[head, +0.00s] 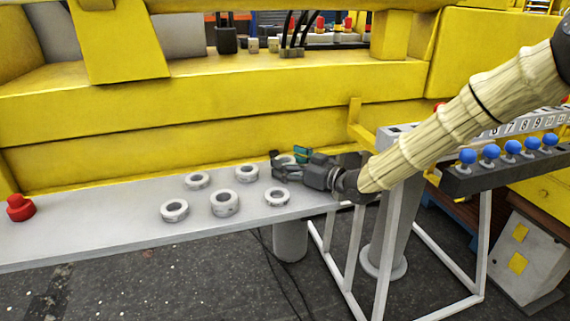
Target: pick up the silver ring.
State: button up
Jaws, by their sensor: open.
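Several silver rings lie flat on the grey shelf (105,228) in the head view. They are a back left ring (197,180), a front left ring (174,210), a front middle ring (224,203), a back middle ring (247,174) and a front right ring (277,196). Another ring (286,160) lies at the back right, partly hidden by my gripper (274,166). My gripper reaches in from the right, low over the shelf, with its fingers apart around or just beside that ring. I cannot tell whether it touches the ring.
A yellow boom wall (200,140) rises behind the shelf. A red part (20,207) stands at the shelf's left. A rack with blue knobs (490,152) on a white frame (484,240) stands at the right. The left half of the shelf is mostly clear.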

jog(key=c, duration=1.5)
jog(key=shift+o, duration=0.2)
jog(key=shift+r, duration=0.15)
